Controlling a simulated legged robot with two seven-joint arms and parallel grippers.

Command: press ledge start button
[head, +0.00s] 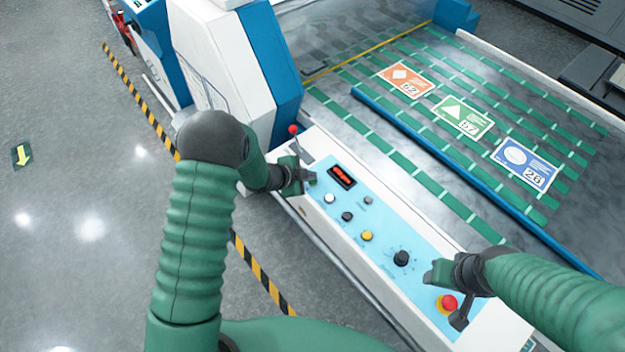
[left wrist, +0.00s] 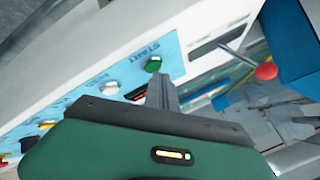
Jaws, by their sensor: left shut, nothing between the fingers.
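The green start button (left wrist: 153,65), with the word START beside it, shows in the left wrist view on the pale blue control panel (left wrist: 100,72). My left gripper (left wrist: 161,84) is shut and empty, its tips just below the button in that picture. I cannot tell whether they touch it. In the head view my left gripper (head: 307,177) is at the panel's far end and the green button cannot be made out there. My right gripper (head: 432,276) is at the panel's near end, above the red stop button (head: 449,302); its jaw state is unclear.
A white button (head: 329,198), a black button (head: 347,216), a yellow button (head: 367,236) and a black dial (head: 401,258) line the panel. A red-knobbed lever (head: 293,130) stands beyond my left gripper. Printed cards lie on the green-striped bed to the right.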

